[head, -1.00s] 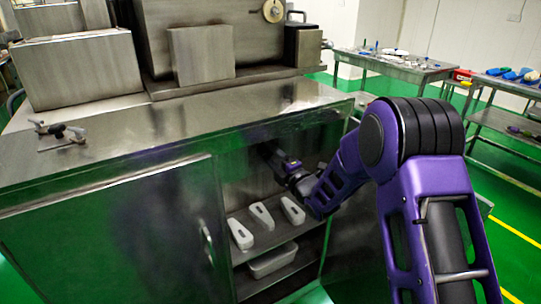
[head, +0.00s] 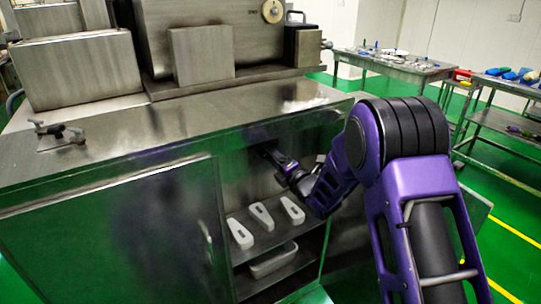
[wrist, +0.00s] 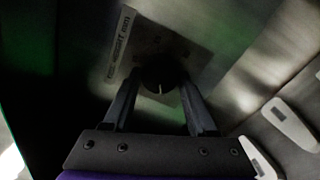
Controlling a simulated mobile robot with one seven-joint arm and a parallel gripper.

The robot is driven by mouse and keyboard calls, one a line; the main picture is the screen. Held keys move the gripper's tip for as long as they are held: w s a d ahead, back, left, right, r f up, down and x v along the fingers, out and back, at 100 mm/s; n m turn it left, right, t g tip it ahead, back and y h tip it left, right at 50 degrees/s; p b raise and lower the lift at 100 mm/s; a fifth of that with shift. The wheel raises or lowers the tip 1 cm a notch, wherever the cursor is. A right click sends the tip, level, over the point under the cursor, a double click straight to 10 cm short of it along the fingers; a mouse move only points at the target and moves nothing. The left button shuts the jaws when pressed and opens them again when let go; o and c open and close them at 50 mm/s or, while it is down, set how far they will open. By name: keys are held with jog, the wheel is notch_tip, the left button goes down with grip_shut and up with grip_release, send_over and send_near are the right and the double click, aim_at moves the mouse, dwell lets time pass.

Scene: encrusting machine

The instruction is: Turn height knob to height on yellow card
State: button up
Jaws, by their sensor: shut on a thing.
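The height knob (wrist: 150,74) is dark and round with a pale pointer line, in the wrist view. It sits on a metal plate (wrist: 140,42) marked with height lettering in mm and a scale. The lettering appears tilted and is hard to read. My gripper (wrist: 158,86) has one finger on each side of the knob and is shut on it. In the head view my gripper (head: 272,155) reaches inside the open cabinet under the machine's top. The knob is hidden there. I see no yellow card in either view.
White parts (head: 263,216) with slots stand on the cabinet shelf below my gripper, above a white tray (head: 273,262). The closed cabinet door (head: 110,235) is at left. The steel worktop (head: 170,130) lies above. A tool table (head: 395,62) stands at the back right.

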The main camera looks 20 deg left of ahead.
jog(key=o, duration=1.4)
jog(key=shift+c, duration=0.2)
jog(key=r+v, duration=0.1)
jog(key=v, duration=1.6)
jog(key=shift+d+f, duration=0.2)
jog(key=shift+f, duration=0.25)
